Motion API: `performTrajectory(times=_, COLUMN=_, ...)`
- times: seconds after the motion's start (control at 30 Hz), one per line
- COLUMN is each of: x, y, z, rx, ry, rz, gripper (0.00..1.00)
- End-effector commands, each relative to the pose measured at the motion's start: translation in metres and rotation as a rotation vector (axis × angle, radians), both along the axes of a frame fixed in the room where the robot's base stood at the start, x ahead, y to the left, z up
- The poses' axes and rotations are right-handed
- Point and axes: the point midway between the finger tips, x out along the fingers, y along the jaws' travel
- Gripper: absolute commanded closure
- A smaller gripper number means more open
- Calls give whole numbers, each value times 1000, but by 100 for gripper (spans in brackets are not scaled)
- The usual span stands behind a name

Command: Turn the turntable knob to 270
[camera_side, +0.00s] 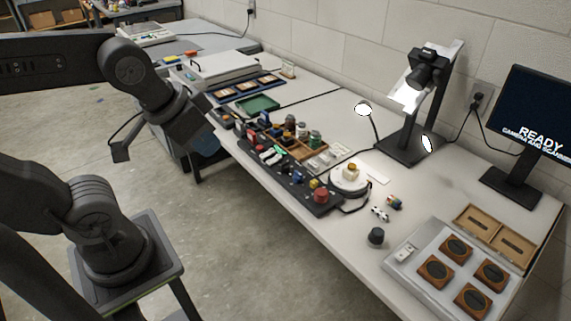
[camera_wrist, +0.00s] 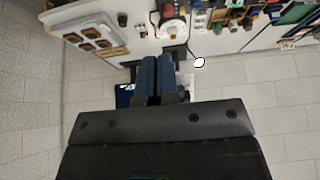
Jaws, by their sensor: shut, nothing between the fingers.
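The turntable (camera_side: 338,184) is a white round disc with a small yellow and brown object on it. It stands at the end of the dark control strip (camera_side: 283,181), and it also shows at the top of the wrist view (camera_wrist: 180,31). A black knob-like cylinder (camera_side: 376,237) stands on the bench in front of it; I cannot tell if this is the turntable knob. No dial marks are readable. My gripper (camera_side: 206,146) is in the air near the bench's front edge, well apart from the turntable. Its fingers (camera_wrist: 159,65) are together and empty.
A tray with several brown pieces (camera_side: 407,287) lies at the bench's right end. The camera stand (camera_side: 400,150), lamp (camera_side: 363,109) and monitor (camera_side: 535,115) rise behind. A red button (camera_side: 320,195) and small items crowd the strip. The floor in front is clear.

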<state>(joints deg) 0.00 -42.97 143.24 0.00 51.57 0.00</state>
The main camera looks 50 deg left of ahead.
Motion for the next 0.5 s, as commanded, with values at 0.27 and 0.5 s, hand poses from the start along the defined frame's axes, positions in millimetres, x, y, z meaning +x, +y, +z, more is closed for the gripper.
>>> performTrajectory(times=0.27, x=38, y=10, z=8, rx=-92, ry=55, rz=226, gripper=71)
performTrajectory(times=0.5, x=124, y=42, z=0, rx=-269, ry=146, rz=734, gripper=48)
